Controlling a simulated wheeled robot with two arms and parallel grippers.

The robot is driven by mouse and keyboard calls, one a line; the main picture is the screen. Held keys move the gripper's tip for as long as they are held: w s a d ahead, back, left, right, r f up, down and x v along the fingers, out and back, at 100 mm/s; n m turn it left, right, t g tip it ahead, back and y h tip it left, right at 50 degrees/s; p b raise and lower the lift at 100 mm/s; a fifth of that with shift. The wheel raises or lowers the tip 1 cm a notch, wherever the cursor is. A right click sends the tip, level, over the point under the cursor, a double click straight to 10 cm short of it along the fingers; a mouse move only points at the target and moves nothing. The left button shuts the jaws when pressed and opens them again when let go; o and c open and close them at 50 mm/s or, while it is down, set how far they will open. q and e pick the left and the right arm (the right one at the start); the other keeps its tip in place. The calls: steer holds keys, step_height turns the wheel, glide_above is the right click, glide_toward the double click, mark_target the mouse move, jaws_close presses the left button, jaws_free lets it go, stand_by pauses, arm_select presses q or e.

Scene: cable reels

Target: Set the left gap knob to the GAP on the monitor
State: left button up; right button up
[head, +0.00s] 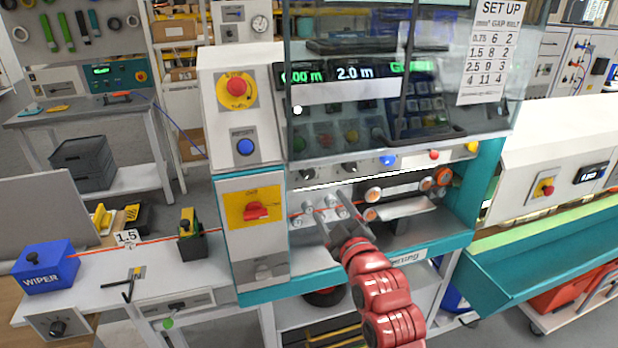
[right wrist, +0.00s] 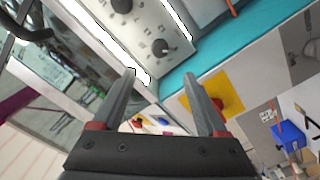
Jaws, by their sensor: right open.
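Two dark knobs sit on the strip under the machine's clear guard. The left one (head: 308,174) is next to the cabinet with the red switch, and the other (head: 350,167) is to its right. In the right wrist view the knob nearer the yellow plate (right wrist: 160,48) has a marked scale; its setting is too small to read. My right gripper (head: 333,222) is open and empty, below the knobs in the head view. Its fingers (right wrist: 160,77) are spread apart, with nothing between them.
A SET UP sheet (head: 490,50) lists mm², GAP and BELT. A "1.5" tag (head: 126,238) is by the red cable. A clear guard (head: 400,110) covers the panel above the knobs. Rollers (head: 400,208) and a red switch (head: 256,210) are close to my right gripper.

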mark_target(310, 175)
steer(key=p+x, duration=0.4)
steer(key=x, duration=0.9)
steer(key=shift+a+r+p, duration=0.1)
steer(key=shift+a+p, duration=0.05)
steer(key=shift+p, duration=0.15)
steer(key=shift+w+a, duration=0.1)
steer(key=shift+w, duration=0.3)
jaws_close()
